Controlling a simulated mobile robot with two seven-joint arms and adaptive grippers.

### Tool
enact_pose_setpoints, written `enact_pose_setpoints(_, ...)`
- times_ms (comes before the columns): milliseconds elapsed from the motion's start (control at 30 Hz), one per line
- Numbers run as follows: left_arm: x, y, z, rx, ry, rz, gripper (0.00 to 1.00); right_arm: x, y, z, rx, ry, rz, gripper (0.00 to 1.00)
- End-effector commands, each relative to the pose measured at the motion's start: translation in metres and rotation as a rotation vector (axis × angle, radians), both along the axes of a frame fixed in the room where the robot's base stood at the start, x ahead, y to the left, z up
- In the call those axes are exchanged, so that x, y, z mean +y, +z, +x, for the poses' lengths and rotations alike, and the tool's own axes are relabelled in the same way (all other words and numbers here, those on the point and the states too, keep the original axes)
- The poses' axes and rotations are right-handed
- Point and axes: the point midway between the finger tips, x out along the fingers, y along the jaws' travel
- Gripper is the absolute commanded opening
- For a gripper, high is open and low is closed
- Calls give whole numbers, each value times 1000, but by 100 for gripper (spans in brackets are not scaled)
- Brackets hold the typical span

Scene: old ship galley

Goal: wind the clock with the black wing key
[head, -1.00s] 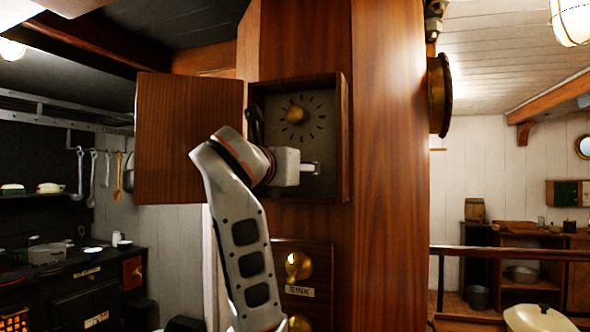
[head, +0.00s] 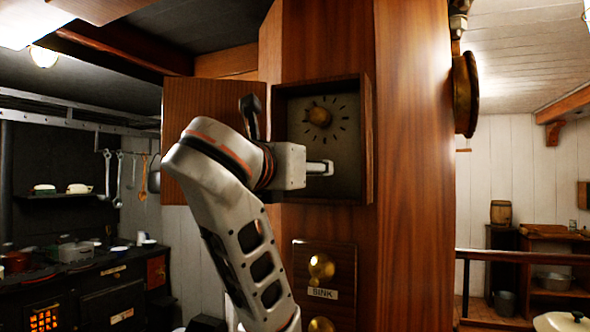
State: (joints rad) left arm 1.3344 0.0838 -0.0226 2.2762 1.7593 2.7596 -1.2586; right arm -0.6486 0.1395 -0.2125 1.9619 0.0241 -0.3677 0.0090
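The clock is a dark square box (head: 368,150) set on the wooden pillar. My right gripper is not in view.
Below the clock are a brass knob (head: 321,267) and a "SINK" label (head: 322,293). A round brass fitting (head: 466,94) juts from the pillar's right side. A black stove (head: 110,295) stands at the left. A rail (head: 520,257) runs at the right.

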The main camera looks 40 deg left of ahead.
Motion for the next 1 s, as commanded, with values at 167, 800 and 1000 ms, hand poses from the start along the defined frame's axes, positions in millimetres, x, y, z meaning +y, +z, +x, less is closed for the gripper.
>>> enact_pose_setpoints(167, -4, 0, -10, -1, -5, -5, 50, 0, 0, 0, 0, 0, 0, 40)
enact_pose_setpoints(800, -9, -3, -38, 7, -2, -2, 50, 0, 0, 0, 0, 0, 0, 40)
enact_pose_setpoints(1000, -9, -3, -38, 7, -2, -1, 50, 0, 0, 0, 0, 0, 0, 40)
